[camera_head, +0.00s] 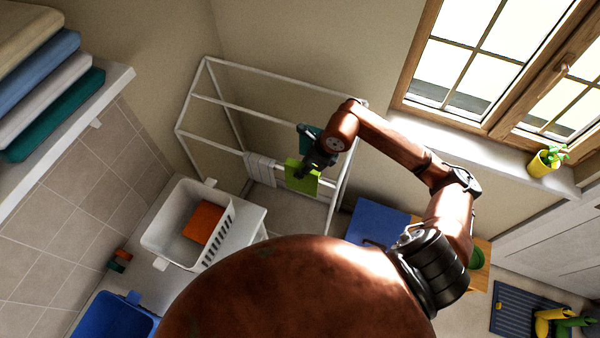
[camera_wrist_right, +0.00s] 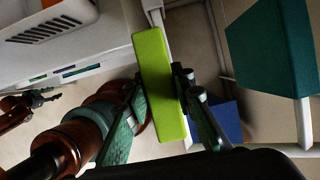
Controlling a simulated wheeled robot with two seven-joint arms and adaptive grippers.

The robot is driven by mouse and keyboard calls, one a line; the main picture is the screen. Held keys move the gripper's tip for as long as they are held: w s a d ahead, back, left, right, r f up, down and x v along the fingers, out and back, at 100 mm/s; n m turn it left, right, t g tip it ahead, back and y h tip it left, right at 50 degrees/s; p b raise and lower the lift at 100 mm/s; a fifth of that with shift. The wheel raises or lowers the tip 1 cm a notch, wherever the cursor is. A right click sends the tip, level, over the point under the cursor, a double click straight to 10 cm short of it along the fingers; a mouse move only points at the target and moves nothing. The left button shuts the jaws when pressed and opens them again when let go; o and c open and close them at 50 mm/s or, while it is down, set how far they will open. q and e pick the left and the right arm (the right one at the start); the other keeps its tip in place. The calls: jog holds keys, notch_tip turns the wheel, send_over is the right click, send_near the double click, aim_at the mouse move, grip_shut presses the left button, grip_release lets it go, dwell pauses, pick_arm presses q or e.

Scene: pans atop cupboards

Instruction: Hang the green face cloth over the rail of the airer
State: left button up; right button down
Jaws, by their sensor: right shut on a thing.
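The green face cloth (camera_head: 302,177) is a lime-green folded slab in the head view, by the lower rail of the white airer (camera_head: 245,78). My right gripper (camera_head: 310,168) is shut on it from the upper right. In the right wrist view the cloth (camera_wrist_right: 160,85) stands between the two fingers (camera_wrist_right: 165,115), and a white rail of the airer (camera_wrist_right: 162,18) runs behind it. I cannot tell whether the cloth straddles or touches the rail. What seems to be my left gripper (camera_wrist_right: 42,97) shows small at the left of the wrist view; its jaws are unclear.
A teal cloth (camera_head: 307,133) hangs close by my right gripper, and a pale grey cloth (camera_head: 260,169) hangs on the lower rail. A white basket (camera_head: 160,235) with an orange item stands left. A blue box (camera_head: 378,220) is right of the airer.

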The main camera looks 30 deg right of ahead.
jog(key=shift+w+d, duration=0.4)
jog(key=shift+d, duration=0.15)
notch_tip(320, 180, down, 7)
jog(key=b, duration=0.6)
jog(key=shift+b, duration=0.4)
jog(key=c, duration=1.6)
grip_release()
jog(key=shift+r, duration=0.15)
jog(key=v, duration=1.1)
jog(key=shift+s+d+r, duration=0.1)
jog(key=shift+d+r, duration=0.05)
jog(key=shift+r, duration=0.25)
